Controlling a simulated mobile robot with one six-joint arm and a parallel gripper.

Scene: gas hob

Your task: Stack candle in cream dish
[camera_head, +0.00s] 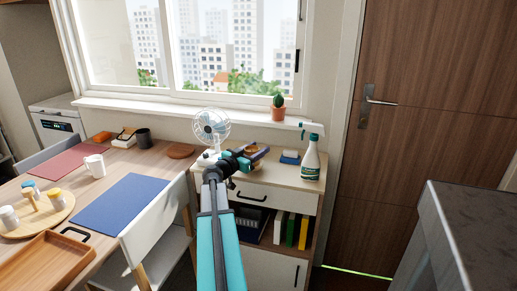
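My arm reaches forward from the bottom of the view, and my gripper (258,154) is over the top of the small wooden cabinet (262,181). The gripper is small and seen from behind, so I cannot tell whether its fingers are open or shut, or whether they hold anything. A small brown round thing (251,148) shows beside the gripper, partly hidden by it; I cannot tell what it is. I cannot clearly make out a candle or a cream dish. My wrist hides part of the cabinet top.
A white fan (211,126) stands behind my wrist. A spray bottle (311,157) and a blue-topped block (290,157) stand to the right. A potted cactus (278,108) is on the sill. A table (139,162) with a white chair (160,228) is left, a grey-topped unit (470,225) right.

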